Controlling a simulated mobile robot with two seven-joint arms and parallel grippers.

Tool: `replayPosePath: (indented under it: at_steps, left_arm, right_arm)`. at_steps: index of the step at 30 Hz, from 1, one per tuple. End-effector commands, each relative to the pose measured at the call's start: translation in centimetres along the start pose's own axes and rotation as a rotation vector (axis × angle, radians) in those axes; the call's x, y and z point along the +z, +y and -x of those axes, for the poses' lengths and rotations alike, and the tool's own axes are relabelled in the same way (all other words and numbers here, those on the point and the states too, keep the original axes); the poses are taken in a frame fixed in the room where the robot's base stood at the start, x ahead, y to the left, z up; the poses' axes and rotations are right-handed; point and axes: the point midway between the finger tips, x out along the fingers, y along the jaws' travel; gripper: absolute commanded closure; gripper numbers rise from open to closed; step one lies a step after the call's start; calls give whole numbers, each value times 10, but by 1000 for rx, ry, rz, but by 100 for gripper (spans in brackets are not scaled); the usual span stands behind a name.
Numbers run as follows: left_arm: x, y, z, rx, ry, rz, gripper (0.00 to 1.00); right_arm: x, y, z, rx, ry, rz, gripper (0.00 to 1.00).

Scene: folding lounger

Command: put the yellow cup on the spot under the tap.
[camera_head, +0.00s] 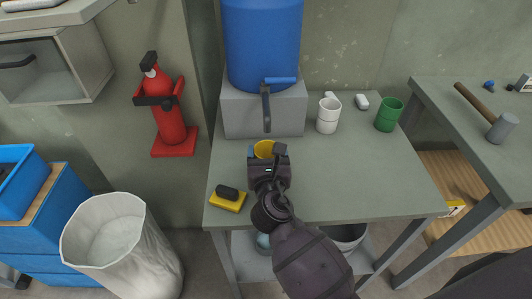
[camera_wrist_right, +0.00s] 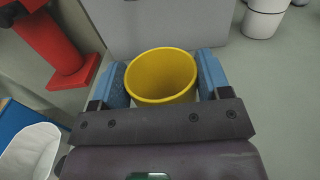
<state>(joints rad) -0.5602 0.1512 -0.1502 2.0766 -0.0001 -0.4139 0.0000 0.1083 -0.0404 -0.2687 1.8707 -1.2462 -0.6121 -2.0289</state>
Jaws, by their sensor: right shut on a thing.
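The yellow cup (camera_head: 264,149) stands upright between the fingers of my right gripper (camera_head: 268,157), in front of the grey block. In the right wrist view the cup (camera_wrist_right: 161,75) shows its open top, with a blue finger of the right gripper (camera_wrist_right: 163,83) on each side. The gripper is shut on it. The tap (camera_head: 266,96) hangs from the blue barrel (camera_head: 262,45) just behind the cup. Whether the cup touches the table, and the spot itself, I cannot tell; my gripper covers that area. My left gripper is not in view.
The barrel stands on a grey block (camera_head: 240,117) on the table (camera_head: 375,170). A white mug (camera_head: 328,116) and a green cup (camera_head: 389,114) stand to the right. A yellow sponge with a dark top (camera_head: 228,200) lies at the front left. The table's right part is clear.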

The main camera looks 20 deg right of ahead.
Motion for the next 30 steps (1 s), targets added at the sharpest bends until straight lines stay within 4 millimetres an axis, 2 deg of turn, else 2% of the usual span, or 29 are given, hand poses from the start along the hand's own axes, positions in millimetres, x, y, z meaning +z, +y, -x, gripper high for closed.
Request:
replayPosePath:
  at_steps: [4,10,11,15,26,30]
  left_arm:
    - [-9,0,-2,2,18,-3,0]
    - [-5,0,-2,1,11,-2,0]
    - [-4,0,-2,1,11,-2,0]
    - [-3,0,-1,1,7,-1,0]
    - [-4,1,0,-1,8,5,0]
    - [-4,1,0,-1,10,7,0]
  right_arm:
    - [2,0,0,0,-2,-1,52]
    - [-2,0,0,-1,-2,1,52]
    - [-1,0,0,-1,-2,0,27]
    - [-1,0,0,0,-2,0,5]
    - [3,0,0,0,-3,-2,4]
    - [1,0,15,-1,0,0,4]
